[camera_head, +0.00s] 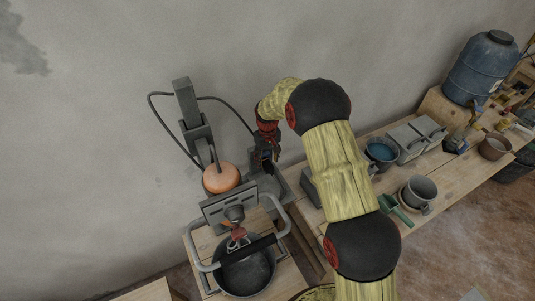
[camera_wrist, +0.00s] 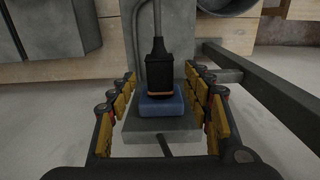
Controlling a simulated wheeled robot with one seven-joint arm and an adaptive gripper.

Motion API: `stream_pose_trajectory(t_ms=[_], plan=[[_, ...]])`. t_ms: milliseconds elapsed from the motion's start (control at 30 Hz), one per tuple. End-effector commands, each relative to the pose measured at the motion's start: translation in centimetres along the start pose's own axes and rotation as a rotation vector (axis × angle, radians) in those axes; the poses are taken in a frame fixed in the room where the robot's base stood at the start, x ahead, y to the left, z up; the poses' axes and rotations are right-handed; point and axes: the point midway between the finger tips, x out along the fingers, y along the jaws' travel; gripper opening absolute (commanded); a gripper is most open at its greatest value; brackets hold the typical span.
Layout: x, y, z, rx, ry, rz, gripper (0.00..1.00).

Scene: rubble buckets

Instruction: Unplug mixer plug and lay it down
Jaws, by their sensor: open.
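The mixer plug (camera_wrist: 159,68) is black with an orange band, with a cable running from its end. It sits in a blue socket (camera_wrist: 162,104) on a grey block (camera_wrist: 160,128) in the wrist view. My gripper (camera_wrist: 160,76) is open, with yellow-padded fingers on both sides of the plug and visible gaps to it. In the head view my gripper (camera_head: 266,150) is near the wall, right of the mixer, and hides most of the plug area. The mixer (camera_head: 188,115) has a grey stand, an orange round part (camera_head: 221,178) and a dark cable.
A black bucket (camera_head: 246,272) stands under the mixer inside a grey tubular frame. On the bench to the right are a blue-filled bucket (camera_head: 381,151), a grey pot (camera_head: 419,190), a green scoop (camera_head: 396,208) and a blue barrel (camera_head: 481,68). A dark bar (camera_wrist: 265,88) runs right of my fingers.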

Motion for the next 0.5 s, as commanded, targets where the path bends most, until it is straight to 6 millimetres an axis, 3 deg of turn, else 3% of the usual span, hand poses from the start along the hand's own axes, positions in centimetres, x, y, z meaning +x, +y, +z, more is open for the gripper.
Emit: stream_pose_trajectory(t_ms=[200,500], plan=[[2.3,0.0,0.0,0.0,0.0,0.0,0.5],[3.0,0.0,0.0,0.0,0.002,0.0,0.5]])
